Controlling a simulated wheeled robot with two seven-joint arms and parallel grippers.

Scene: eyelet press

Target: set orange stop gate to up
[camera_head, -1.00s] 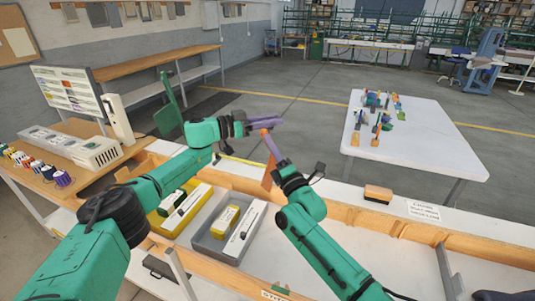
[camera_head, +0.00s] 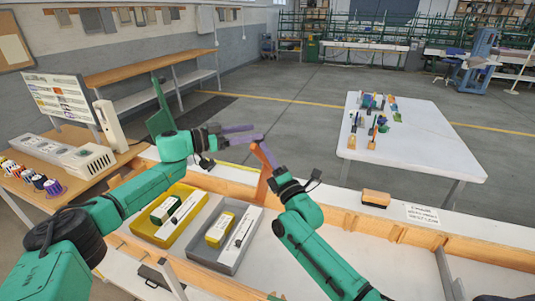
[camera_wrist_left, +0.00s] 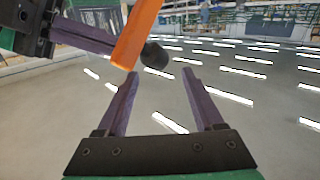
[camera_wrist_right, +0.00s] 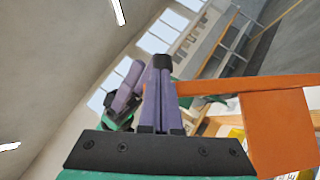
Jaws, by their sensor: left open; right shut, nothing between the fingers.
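The orange stop gate (camera_head: 264,186) stands at the far edge of the bench, with an upright part and a slanting bar. In the right wrist view its orange plate (camera_wrist_right: 278,130) is at the right and its bar runs left behind my fingers. The left wrist view shows the orange bar (camera_wrist_left: 137,32) slanting, with a dark round knob (camera_wrist_left: 155,55) beside it. My right gripper (camera_head: 259,141) is shut and empty close beside the bar; contact is unclear. My left gripper (camera_head: 247,128) is open and empty, just beyond the bar, its fingertips (camera_wrist_left: 160,80) apart.
A yellow tray (camera_head: 150,229) and a grey tray (camera_head: 203,253) holding boxes lie on the bench below my arms. An orange-and-black block (camera_head: 376,198) and a label card sit on the bench ledge. A white table (camera_head: 430,150) with small parts stands beyond.

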